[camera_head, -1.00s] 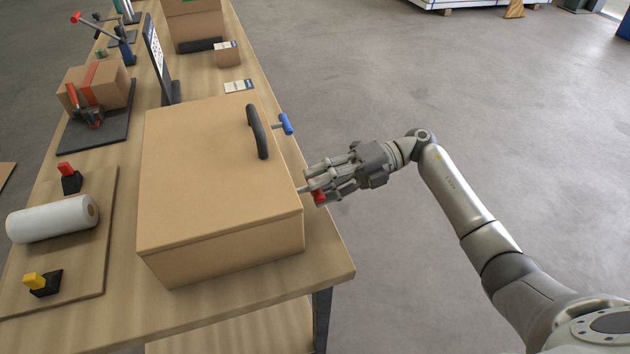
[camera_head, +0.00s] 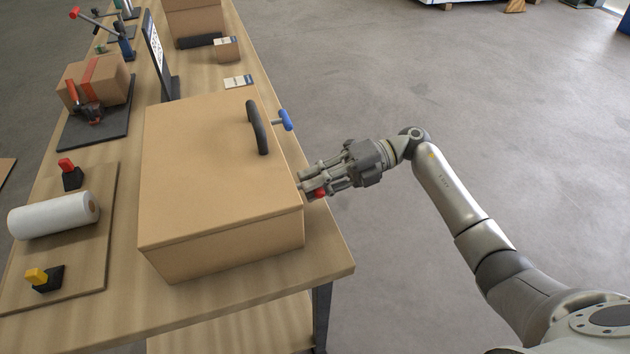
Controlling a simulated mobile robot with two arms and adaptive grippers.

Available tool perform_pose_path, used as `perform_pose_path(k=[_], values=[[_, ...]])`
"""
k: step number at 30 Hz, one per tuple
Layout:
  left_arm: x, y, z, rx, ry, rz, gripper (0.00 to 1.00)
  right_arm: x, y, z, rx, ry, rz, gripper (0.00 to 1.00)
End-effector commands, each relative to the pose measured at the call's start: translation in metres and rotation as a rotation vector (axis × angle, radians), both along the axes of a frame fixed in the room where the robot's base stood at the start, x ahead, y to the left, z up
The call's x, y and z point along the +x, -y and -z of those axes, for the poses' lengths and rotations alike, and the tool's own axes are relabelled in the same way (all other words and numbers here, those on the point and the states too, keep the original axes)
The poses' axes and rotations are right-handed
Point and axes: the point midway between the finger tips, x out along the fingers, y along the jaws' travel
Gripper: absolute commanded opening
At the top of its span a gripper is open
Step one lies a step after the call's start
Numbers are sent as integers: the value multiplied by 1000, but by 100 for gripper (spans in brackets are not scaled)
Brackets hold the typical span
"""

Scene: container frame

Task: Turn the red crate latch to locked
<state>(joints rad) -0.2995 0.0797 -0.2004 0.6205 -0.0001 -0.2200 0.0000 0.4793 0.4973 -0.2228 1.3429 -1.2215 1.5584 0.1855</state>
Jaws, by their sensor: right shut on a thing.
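The crate (camera_head: 205,185) is a closed tan box with a black handle (camera_head: 257,127) on its lid, standing on the wooden table. The red latch (camera_head: 320,193) is on the crate's right side, near the front corner. My right gripper (camera_head: 312,184) comes in from the right and is shut on the red latch. The fingers hide most of the latch, so its exact angle is hard to tell. A blue latch (camera_head: 283,120) sticks out from the same side, farther back. My left gripper is not in view.
On the table (camera_head: 325,262), left of the crate, a board holds a white roll (camera_head: 50,215), a red-topped block (camera_head: 70,173) and a yellow-topped block (camera_head: 42,278). A dark upright panel (camera_head: 160,60) stands behind the crate.

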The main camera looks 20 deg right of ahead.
Motion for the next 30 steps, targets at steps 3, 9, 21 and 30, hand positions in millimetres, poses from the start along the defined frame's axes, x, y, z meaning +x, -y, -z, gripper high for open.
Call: perform_pose_path(k=[3,9,21,30], values=[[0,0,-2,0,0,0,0,0,1,0,-4,-29,0,0],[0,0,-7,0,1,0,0,0,1,-1,-10,-132,0,0],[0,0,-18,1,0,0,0,1,1,-1,-22,-493,1,0],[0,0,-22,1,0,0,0,1,1,0,-32,-778,2,0]])
